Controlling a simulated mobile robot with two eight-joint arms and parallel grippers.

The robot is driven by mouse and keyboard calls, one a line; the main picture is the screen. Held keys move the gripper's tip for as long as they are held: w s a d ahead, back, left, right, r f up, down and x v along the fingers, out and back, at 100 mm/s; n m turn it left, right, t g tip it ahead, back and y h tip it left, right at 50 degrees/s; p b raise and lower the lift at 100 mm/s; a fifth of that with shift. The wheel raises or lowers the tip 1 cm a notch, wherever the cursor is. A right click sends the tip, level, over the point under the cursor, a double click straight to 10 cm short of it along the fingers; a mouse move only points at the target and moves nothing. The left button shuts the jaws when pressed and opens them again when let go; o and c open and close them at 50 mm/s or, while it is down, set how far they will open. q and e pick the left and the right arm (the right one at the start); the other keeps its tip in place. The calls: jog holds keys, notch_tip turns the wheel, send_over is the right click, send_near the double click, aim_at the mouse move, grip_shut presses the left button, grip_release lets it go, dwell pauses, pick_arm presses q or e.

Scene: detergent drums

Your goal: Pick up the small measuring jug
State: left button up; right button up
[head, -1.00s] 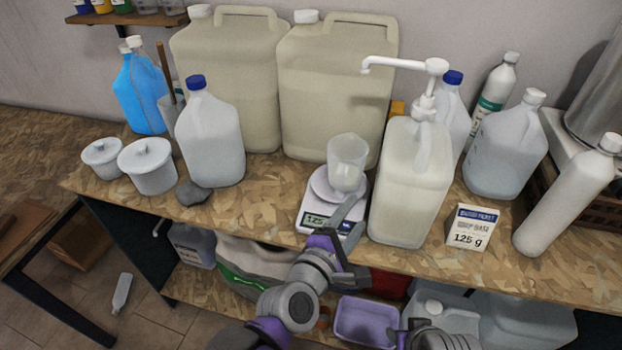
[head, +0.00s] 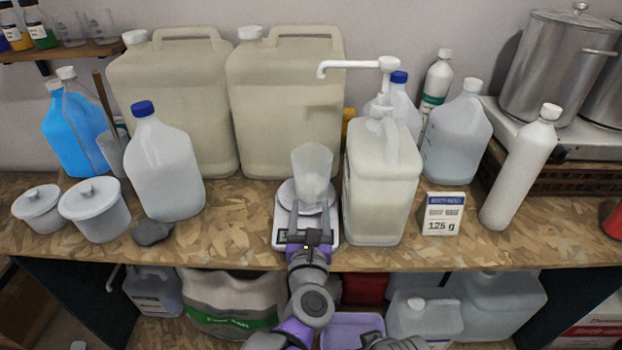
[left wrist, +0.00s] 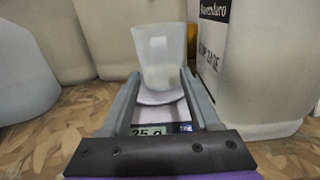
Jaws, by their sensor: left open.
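The small measuring jug (head: 311,170) is translucent and stands upright on the round pan of a white scale (head: 326,232). In the left wrist view the jug (left wrist: 160,58) is straight ahead, with the scale's display (left wrist: 150,133) below it. My left gripper (head: 311,212) is open in front of the jug and over the scale. In the left wrist view its fingers (left wrist: 158,90) point at the jug, one toward each side of its lower part. I cannot tell whether they touch it. A dark part of my other arm shows at the bottom edge; its fingers do not show.
A pump-top jug (head: 380,190) stands close on the right of the scale. Large cream canisters (head: 285,110) stand behind. A blue-capped bottle (head: 165,165) is to the left. A "125 g" card (head: 443,214) is to the right. The bench front (head: 230,245) is bare left of the scale.

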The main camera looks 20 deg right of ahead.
aim_at(311, 196)
pick_arm(q)
jog(key=x, duration=0.5)
jog(key=shift+w+f, duration=0.1)
jog(key=shift+f, duration=0.05)
grip_shut()
dwell(1.3)
